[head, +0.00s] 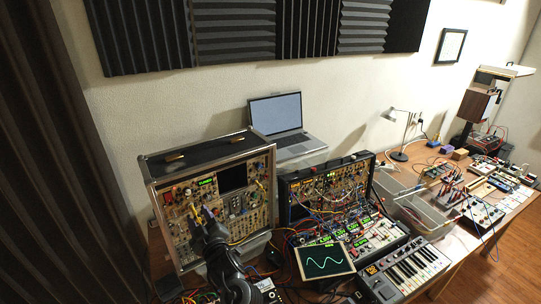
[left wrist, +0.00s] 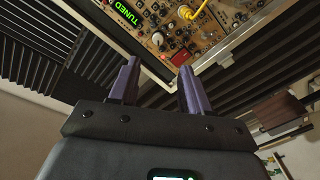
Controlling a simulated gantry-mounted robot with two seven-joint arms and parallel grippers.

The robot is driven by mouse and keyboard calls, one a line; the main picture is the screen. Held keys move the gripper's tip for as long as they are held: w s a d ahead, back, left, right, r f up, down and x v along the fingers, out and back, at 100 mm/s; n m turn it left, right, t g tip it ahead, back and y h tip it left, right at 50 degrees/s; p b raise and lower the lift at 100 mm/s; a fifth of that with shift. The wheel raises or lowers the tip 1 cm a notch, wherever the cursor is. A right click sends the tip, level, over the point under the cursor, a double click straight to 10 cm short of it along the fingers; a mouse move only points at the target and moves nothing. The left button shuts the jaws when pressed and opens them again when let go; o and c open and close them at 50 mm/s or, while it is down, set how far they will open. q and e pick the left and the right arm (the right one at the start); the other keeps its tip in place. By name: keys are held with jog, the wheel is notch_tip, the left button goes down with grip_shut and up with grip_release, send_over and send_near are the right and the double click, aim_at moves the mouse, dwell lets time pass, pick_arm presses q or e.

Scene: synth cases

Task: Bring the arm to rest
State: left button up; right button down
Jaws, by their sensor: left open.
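My left arm (head: 222,262) rises from the bottom of the head view. Its dark gripper (head: 206,214) is in front of the lower panel of the large synth case (head: 158,222). In the left wrist view the two purple-grey fingers (left wrist: 158,78) stand apart with nothing held between them. Beyond the fingertips, that view shows the case panel (left wrist: 205,30) with a green "TUNED" display (left wrist: 125,12), knobs and a yellow plug (left wrist: 187,13). I cannot tell the exact gap between fingertips and panel. My right gripper is in neither view.
A smaller synth case (head: 292,206) full of patch cables stands to the right. A small screen with a sine wave (head: 325,261), a keyboard (head: 420,264) and a clear bin (head: 425,226) crowd the table. A laptop (head: 278,112) stands behind. Loose cables hang near my arm.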

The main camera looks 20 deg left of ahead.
pick_arm(q)
jog(key=s+a+f+m+h+p, duration=0.25)
jog(key=s+f+m+p, duration=0.4)
jog(key=s+f, duration=0.65)
jog(key=s+d+r+m+g+h+p, duration=0.2)
jog(key=s+d+m+g+h, duration=0.2)
jog(key=s+d, duration=0.4)
jog(key=s+d+r+m+g+h+p, duration=0.2)
jog(key=s+d+m+h, duration=0.5)
jog(key=s, duration=0.8)
jog(key=d+m+g+p, duration=0.1)
jog(key=d+g, duration=0.1)
jog(key=shift+s+d+r, duration=0.3)
jog(key=shift+s+r, duration=0.1)
dwell(0.8)
